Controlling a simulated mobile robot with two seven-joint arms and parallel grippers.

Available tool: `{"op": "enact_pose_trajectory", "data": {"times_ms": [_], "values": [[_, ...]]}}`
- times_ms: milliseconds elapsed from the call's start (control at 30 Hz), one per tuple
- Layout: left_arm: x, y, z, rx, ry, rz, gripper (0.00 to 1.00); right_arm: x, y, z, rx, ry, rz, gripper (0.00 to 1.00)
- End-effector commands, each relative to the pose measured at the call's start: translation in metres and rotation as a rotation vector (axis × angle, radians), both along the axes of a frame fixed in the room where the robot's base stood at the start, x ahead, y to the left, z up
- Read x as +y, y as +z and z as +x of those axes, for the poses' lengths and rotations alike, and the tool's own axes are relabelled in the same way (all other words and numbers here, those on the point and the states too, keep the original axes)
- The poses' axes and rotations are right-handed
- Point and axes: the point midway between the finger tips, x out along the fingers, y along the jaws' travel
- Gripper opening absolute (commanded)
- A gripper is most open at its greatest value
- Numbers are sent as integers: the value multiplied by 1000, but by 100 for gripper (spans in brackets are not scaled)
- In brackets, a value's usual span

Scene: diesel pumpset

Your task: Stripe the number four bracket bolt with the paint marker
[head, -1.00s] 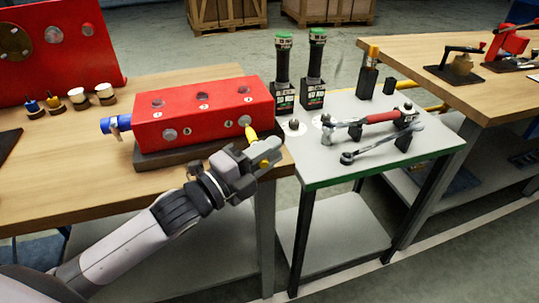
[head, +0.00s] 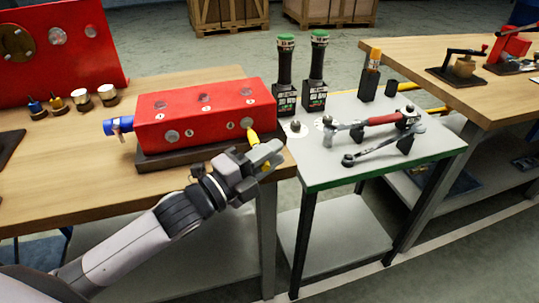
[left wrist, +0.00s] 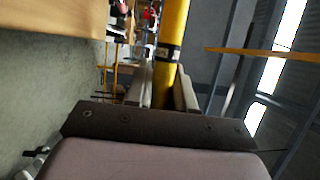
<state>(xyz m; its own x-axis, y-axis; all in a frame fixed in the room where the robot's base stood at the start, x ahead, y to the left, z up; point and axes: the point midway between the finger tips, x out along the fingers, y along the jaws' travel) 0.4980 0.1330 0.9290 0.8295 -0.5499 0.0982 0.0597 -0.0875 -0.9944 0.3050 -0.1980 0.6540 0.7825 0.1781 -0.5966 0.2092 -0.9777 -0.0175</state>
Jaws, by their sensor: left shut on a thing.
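A long red block (head: 205,113) with numbered round bolts on its top and front faces sits on a dark base on the wooden bench. My left gripper (head: 262,157) is in front of the block's right end, shut on a yellow paint marker (head: 252,137). The marker also shows between the fingers in the left wrist view (left wrist: 171,40). Its upper end is close to the bolt (head: 246,123) at the right of the front face; I cannot tell whether it touches. My right gripper is not in view.
A blue cylinder (head: 118,125) sticks out at the block's left end. The grey side table (head: 335,165) holds a red-handled wrench (head: 378,120), another wrench and two green-capped tools (head: 286,75). Small pots (head: 80,96) stand at the bench's left.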

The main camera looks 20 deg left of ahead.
Motion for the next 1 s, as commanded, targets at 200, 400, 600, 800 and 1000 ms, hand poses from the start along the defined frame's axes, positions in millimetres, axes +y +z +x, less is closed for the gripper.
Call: {"op": "enact_pose_trajectory", "data": {"times_ms": [200, 400, 600, 800, 1000], "values": [[2, 0, 2, 0, 0, 1, 1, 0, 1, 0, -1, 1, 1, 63], [2, 0, 3, -1, 0, 1, 1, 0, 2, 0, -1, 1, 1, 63], [2, 3, 3, -1, 0, 1, 1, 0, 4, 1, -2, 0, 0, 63], [2, 5, 3, -1, 0, 1, 1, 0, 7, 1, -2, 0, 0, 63], [2, 7, 3, -1, 0, 2, 1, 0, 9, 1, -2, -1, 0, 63]]}}
